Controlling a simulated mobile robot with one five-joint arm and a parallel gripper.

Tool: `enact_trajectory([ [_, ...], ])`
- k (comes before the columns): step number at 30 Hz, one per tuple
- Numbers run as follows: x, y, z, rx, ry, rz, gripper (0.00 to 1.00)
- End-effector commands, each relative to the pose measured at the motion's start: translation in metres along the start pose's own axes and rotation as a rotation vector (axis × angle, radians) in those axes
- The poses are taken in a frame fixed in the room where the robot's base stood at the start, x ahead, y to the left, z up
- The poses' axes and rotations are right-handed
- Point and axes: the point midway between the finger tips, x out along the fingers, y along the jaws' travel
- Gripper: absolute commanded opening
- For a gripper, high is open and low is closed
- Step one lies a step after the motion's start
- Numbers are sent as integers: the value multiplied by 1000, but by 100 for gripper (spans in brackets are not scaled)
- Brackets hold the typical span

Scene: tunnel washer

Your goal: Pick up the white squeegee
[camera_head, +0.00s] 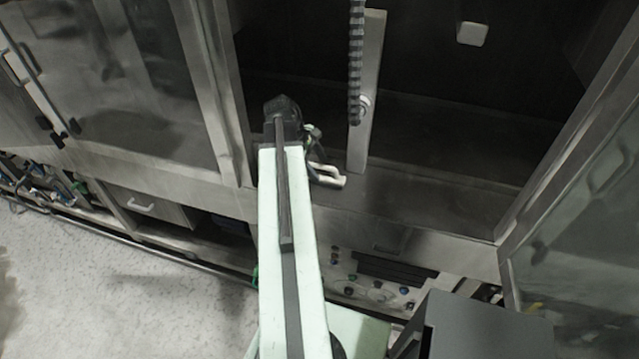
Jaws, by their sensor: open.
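My pale arm reaches up from the bottom of the head view to a dark wrist. My gripper (328,175) hangs to the right of the wrist, low in front of the washer opening. Its pale, pronged end shows a gap, and it looks open, with nothing seen held in it. I cannot make out the white squeegee for certain. A small white block (472,33) shows high on the dark back wall, well up and right of my gripper, but I cannot tell what it is. My arm hides part of the washer's front edge.
A pale upright bar (366,90) and a dark ribbed hose (356,60) stand just right of my wrist. Glass doors flank the opening, left (120,80) and right (590,230). Knobs line a panel (375,290) below. Speckled floor (110,285) is clear at lower left.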

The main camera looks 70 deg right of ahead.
Motion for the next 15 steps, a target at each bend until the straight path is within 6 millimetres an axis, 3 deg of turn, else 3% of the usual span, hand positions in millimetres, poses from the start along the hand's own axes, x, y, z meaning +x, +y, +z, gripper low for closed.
enact_trajectory([
  [4,8,0,-2,-1,0,0,64],
  [12,52,-1,-5,-1,0,0,64],
  [15,52,0,-4,-2,0,1,64],
])
